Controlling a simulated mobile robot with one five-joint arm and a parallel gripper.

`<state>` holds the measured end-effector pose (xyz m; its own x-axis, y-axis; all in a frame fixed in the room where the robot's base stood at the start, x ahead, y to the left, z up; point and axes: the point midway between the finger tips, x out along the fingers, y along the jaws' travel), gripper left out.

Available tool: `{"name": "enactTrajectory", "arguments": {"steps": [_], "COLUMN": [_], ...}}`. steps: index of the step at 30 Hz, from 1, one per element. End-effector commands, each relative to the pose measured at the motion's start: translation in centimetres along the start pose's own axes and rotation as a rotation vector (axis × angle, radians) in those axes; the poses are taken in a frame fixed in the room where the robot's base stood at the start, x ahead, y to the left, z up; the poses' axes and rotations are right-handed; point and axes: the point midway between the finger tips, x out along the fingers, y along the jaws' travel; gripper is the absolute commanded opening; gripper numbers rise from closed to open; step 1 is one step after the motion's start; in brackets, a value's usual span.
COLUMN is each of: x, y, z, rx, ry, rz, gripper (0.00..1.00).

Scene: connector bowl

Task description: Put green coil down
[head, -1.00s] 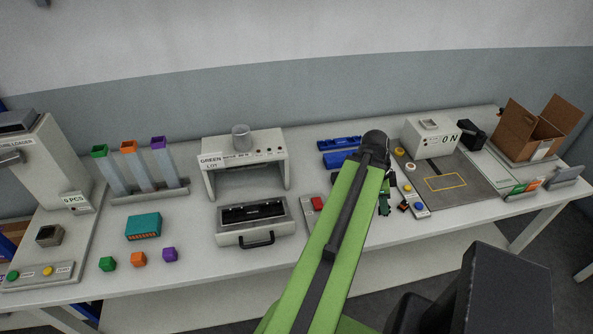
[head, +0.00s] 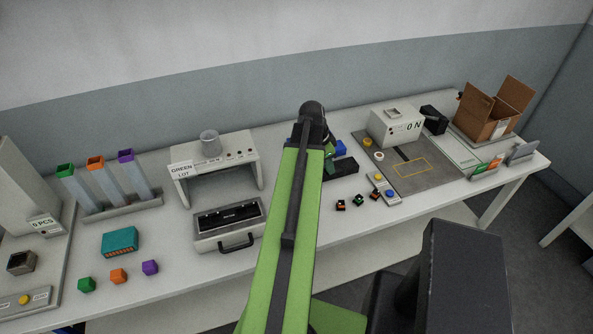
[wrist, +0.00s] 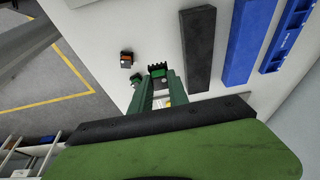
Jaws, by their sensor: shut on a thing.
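My gripper (wrist: 158,82) is shut on a small dark green piece with black teeth, taken to be the green coil (wrist: 157,69), at its fingertips in the wrist view. In the head view my gripper (head: 328,168) is over the bench, left of the long black block (head: 342,170), and my arm hides most of it. I cannot tell whether the held coil touches the bench. Another small green and black piece (wrist: 136,80) lies close beside the fingers, and an orange and black piece (wrist: 126,59) lies beyond it.
Small coils (head: 358,201) lie on the bench near its front edge. Blue trays (wrist: 248,38) are beside the black block. A grey mat (head: 418,177) with a yellow rectangle is to the right. Bare white bench shows between.

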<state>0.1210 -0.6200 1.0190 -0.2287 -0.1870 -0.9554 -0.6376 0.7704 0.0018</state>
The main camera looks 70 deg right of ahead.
Motion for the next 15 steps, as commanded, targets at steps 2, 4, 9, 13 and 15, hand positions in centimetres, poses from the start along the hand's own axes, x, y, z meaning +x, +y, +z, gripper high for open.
{"name": "enactTrajectory", "arguments": {"steps": [2,4,9,13,15], "x": [0.5,1.3,3.4,4.5,4.8], "y": [-0.4,-1.4,-5.1,-7.5,-8.4], "z": [0.5,1.5,5.0,7.3,8.1], "rx": [-0.001,-0.002,-0.002,0.000,0.001], "ry": [0.000,0.000,0.000,0.000,0.000], "rz": [0.000,0.000,0.000,0.001,0.002], "gripper": [0.00,0.00,0.00,0.00,0.00]}}
